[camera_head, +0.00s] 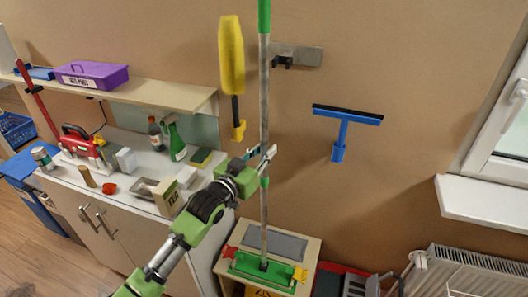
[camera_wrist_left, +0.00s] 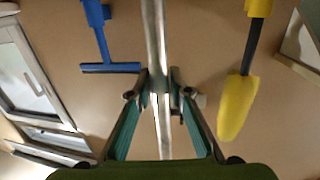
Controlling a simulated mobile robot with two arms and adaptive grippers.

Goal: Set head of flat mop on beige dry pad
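The flat mop stands nearly upright; its grey handle (camera_head: 264,110) has a green top end. Its green head (camera_head: 250,266), with a red clip at the left end and a yellow one at the right, is low over the front part of a small pale stand. A flat grey-looking pad (camera_head: 284,244) lies on that stand behind the head; no clearly beige pad shows. Whether the head touches the stand cannot be told. My left gripper (camera_head: 262,157) is closed around the handle, which also shows between its fingertips in the left wrist view (camera_wrist_left: 153,30). My right gripper is out of view.
The stand top (camera_head: 307,258) is beside a white counter (camera_head: 120,180) crowded with bottles, boxes and a red-grey machine. A yellow duster (camera_head: 231,60) and a blue squeegee (camera_head: 345,118) hang on the wall. A radiator (camera_head: 470,275) stands at the right.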

